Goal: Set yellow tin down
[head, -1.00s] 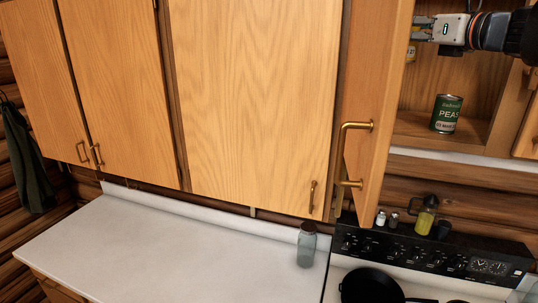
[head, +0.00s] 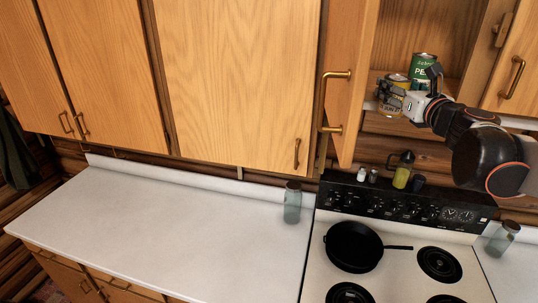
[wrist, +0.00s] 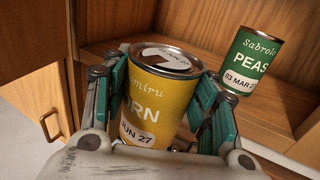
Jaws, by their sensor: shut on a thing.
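The yellow tin (wrist: 163,90) is labelled as corn and sits between the fingers of my gripper (wrist: 160,120) in the wrist view. The gripper is shut on it. In the head view the yellow tin (head: 391,98) is at the front of the open cabinet's shelf, partly covered by my gripper (head: 393,92). I cannot tell whether its base touches the shelf. A green tin of peas (wrist: 248,60) stands upright on the shelf, behind and to the right of the yellow tin. It also shows in the head view (head: 424,64).
The open cabinet door (head: 351,75) is left of the shelf. Below, the stove (head: 400,262) holds a black pan (head: 352,246). A yellow bottle (head: 402,172) and shakers stand on its back panel. The white counter (head: 160,230) is mostly clear; a glass jar (head: 292,203) stands at its right end.

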